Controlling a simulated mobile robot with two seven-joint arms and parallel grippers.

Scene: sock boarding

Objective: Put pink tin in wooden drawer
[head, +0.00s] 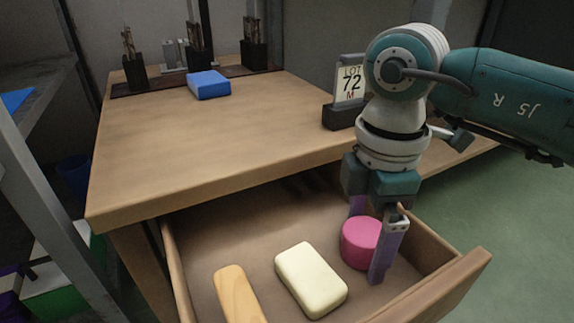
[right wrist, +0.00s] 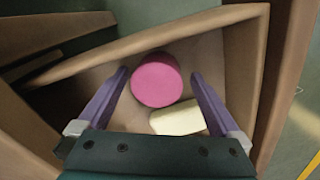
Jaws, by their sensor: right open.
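The pink tin (head: 361,243) is a short round cylinder in the open wooden drawer (head: 195,226), near its right side. It also shows in the right wrist view (right wrist: 157,80), between the spread fingers. My right gripper (head: 370,240) points down into the drawer at the tin. It is open, with one finger in front of the tin and the other partly hidden behind it. In the right wrist view gaps show between the tin and both fingers. The tin appears to rest on the drawer floor. My left gripper is not in view.
A cream block (head: 310,280) lies beside the tin in the drawer, with a wooden piece (head: 238,294) further left. On the tabletop are a blue box (head: 208,85) and a dark stand with a "LOT 72 M" card (head: 350,84). The middle of the tabletop is clear.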

